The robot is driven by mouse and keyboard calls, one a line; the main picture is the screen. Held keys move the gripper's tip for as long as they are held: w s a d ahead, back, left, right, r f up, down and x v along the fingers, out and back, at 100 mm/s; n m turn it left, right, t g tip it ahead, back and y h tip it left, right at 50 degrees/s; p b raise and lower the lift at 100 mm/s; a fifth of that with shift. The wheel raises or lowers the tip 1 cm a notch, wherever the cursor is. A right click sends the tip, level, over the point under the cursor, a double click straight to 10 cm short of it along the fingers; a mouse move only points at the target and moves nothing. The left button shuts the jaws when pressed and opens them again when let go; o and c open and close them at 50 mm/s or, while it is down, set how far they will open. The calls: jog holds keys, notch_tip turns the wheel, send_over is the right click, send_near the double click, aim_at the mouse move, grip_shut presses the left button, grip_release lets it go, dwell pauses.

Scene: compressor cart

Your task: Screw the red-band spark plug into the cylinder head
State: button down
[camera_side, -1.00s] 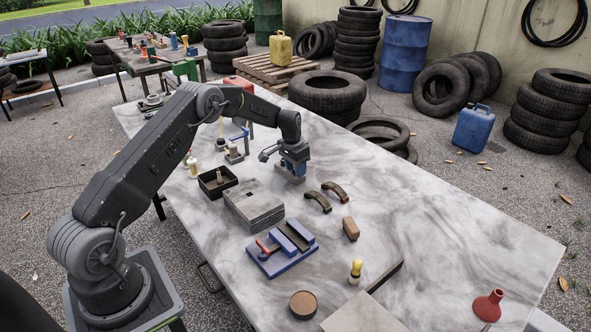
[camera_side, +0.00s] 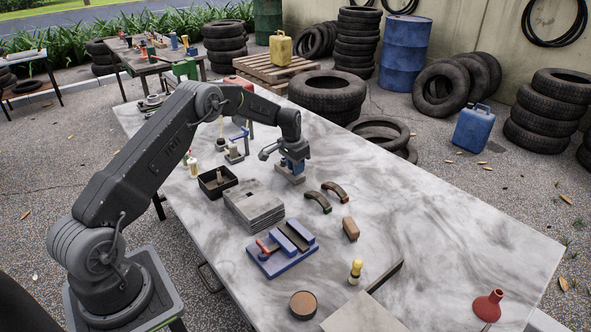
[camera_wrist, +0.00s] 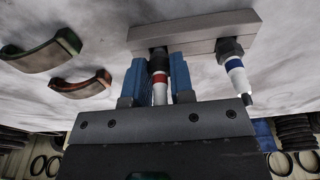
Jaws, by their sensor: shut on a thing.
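My gripper (camera_wrist: 160,85) is shut on the red-band spark plug (camera_wrist: 160,94), which sits upright between the blue fingers. The plug's dark lower end meets a grey metal bar (camera_wrist: 196,34); whether it is still seated in the bar is hard to tell. A blue-band spark plug (camera_wrist: 235,66) stands in the same bar to the right. In the side view my gripper (camera_side: 291,167) is low over the bar (camera_side: 290,178), and the plugs are too small to make out. A grey finned block (camera_side: 253,205), seemingly the cylinder head, lies nearer the camera, apart from my gripper.
Two curved brake shoes (camera_side: 334,190) lie right of the bar. A black tray (camera_side: 216,182) is left of the finned block. A blue vise-like fixture (camera_side: 282,248), brown block (camera_side: 350,228) and yellow-handled tool (camera_side: 356,271) are nearer. The right of the marble table is mostly clear.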

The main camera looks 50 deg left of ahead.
jog(key=shift+r, duration=1.7)
jog(key=shift+s+r, duration=0.3)
jog(key=shift+s, duration=0.05)
jog(key=s+d+r, duration=0.1)
jog(key=s+r, duration=0.2)
jog(key=s, duration=0.6)
jog(key=s+d+r, duration=0.2)
jog(key=s+r, duration=0.1)
jog(key=s, duration=0.6)
jog(key=shift+s+r, duration=0.15)
jog(key=shift+f, duration=2.35)
jog(key=shift+f, duration=1.1)
